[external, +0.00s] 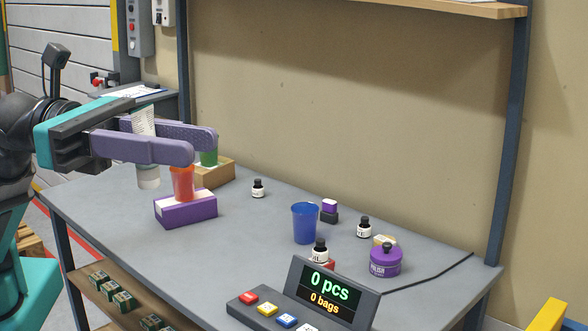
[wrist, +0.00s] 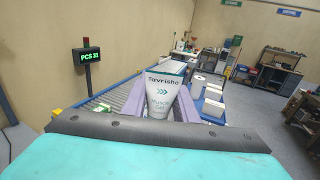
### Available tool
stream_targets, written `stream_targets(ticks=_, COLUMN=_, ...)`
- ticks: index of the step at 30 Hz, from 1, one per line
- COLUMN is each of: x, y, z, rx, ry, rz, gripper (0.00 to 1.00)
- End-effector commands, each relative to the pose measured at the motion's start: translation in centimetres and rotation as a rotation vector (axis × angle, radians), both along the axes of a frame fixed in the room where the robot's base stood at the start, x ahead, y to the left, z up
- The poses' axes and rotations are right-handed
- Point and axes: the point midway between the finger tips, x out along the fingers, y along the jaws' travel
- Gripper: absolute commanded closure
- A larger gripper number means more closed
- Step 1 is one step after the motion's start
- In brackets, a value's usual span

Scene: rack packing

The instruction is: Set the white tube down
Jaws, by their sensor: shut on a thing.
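The white tube (external: 145,122) stands cap down, nearly upright, between the purple fingers of my gripper (external: 203,147) in the external view. My gripper is shut on it, with the fingertips reaching past it to the right. The tube's lower end shows below the near finger, over the left part of the grey table (external: 255,262); I cannot tell whether it touches the table. In the wrist view the tube (wrist: 162,92) fills the middle, with printed lettering facing me and a finger on each side.
An orange cup (external: 182,184) on a purple box (external: 186,209) is close to the fingers. A green cup (external: 209,158) on a cardboard box (external: 214,174) is behind. A blue cup (external: 305,223), small bottles and a purple jar (external: 385,262) stand further right.

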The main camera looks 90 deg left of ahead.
Motion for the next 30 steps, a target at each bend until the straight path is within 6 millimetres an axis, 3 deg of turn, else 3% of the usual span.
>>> stream_targets(ticks=9, x=-6.4, y=-4.9, z=2.7, rx=-0.001, ry=-0.002, rz=-0.11, gripper=0.95)
stream_targets(ticks=17, x=-10.5, y=-7.5, z=3.6, rx=0.0, ry=-0.002, rz=-0.19, gripper=0.95)
stream_targets(ticks=20, x=-12.0, y=-8.4, z=2.9, rx=0.0, ry=0.0, rz=-0.23, gripper=0.95)
stream_targets(ticks=30, x=-13.0, y=-10.6, z=-0.5, rx=0.001, ry=0.0, rz=-0.3, gripper=0.95)
